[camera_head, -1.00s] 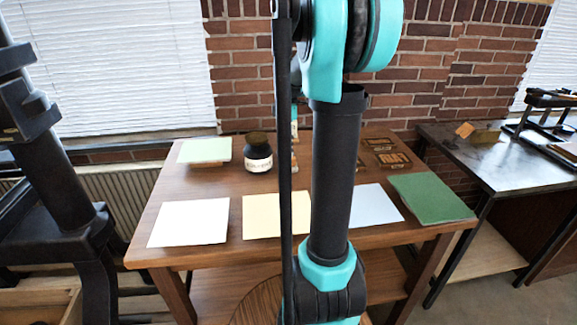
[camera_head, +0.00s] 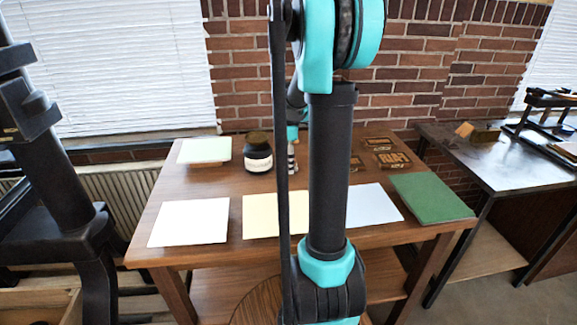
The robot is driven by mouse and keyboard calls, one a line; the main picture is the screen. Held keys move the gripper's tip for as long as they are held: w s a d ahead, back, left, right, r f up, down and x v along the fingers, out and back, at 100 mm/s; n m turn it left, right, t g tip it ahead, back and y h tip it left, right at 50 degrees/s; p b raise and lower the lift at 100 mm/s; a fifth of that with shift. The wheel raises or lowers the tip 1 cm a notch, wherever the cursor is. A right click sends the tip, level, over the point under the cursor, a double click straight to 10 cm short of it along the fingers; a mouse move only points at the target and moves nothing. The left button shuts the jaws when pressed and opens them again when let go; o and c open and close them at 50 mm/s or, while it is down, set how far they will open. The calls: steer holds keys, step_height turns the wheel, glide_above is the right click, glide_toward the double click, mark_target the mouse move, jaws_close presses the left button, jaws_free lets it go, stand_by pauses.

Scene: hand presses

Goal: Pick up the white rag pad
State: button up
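I cannot pick out the white rag pad with certainty; it may be hidden behind my arm. A flat white sheet (camera_head: 190,222) lies at the table's front left, but it looks like paper. A dark round jar (camera_head: 258,163) with a pale label stands towards the back of the wooden table (camera_head: 215,188). The end of my arm, with my gripper (camera_head: 292,162), shows only as a small dark and pale piece just right of the jar. My own arm links hide most of it, so its fingers cannot be made out.
A cream sheet (camera_head: 261,214), a pale blue sheet (camera_head: 374,205) and a green pad (camera_head: 432,198) line the table's front. A pale green sheet (camera_head: 204,149) rests on a block at the back left. Wooden type blocks (camera_head: 392,160) lie at the back right. A black press (camera_head: 60,190) stands left.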

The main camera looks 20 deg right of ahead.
steer(key=c, duration=1.1)
step_height(320, 180, up, 20)
